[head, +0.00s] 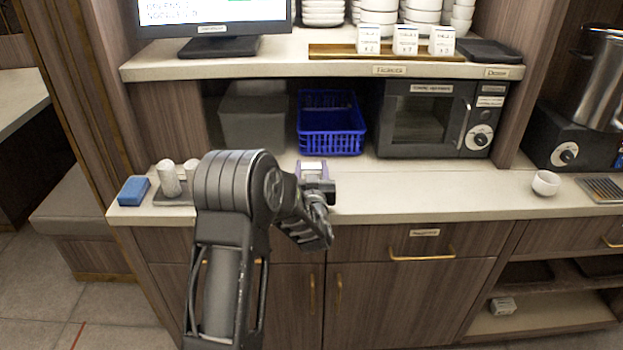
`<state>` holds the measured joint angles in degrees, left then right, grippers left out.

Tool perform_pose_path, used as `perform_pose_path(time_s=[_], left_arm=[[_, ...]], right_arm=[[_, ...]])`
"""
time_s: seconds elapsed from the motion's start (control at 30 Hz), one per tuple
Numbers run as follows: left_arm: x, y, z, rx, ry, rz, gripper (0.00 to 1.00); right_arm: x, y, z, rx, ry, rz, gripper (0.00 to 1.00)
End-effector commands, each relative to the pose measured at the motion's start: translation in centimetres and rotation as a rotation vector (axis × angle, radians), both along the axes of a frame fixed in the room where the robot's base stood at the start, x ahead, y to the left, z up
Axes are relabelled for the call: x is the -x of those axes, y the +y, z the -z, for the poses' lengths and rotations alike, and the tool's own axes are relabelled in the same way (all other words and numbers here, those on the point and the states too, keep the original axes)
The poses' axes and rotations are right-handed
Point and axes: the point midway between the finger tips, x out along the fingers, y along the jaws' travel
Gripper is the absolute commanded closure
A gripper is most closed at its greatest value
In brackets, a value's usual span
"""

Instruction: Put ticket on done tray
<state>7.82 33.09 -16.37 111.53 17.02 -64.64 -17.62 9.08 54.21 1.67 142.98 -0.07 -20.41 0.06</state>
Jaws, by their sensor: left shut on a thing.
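Several white tickets (405,40) stand upright in a wooden rail (335,52) on the upper shelf, above a label reading Tickets. The done tray (489,51) is a flat dark tray at the right end of that shelf, above a Done label, and it looks empty. My left gripper (316,186) is low over the counter's front, well below the shelf. It is shut on a small purplish thing with a white top (312,167). My wrist partly hides it, and I cannot tell what it is. My right gripper is not in view.
A monitor (213,12) and stacked white bowls (379,18) stand on the upper shelf. Below are a blue basket (331,130) and a microwave (420,118). A blue sponge (133,191) and shakers (168,178) are at left.

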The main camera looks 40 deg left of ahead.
Motion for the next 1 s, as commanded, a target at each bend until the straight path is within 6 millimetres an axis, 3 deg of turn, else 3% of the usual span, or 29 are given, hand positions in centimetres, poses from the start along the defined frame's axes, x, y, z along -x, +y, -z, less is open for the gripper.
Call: perform_pose_path(time_s=[0.1, 0.37, 0.8, 1.0], left_arm=[[0.0, 0.0, 0.0, -0.001, -0.001, 0.000, 0.97], [0.0, 0.0, -0.7, -0.001, -0.002, 0.000, 0.97], [0.0, 0.0, -8.3, -0.001, -0.006, 0.000, 0.97], [0.0, 0.0, -10.0, 0.000, -0.001, 0.000, 0.97]], right_arm=[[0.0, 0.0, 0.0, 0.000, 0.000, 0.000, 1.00], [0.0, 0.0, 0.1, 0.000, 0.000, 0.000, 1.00], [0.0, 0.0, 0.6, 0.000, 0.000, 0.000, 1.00], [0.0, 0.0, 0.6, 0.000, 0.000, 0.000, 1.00]])
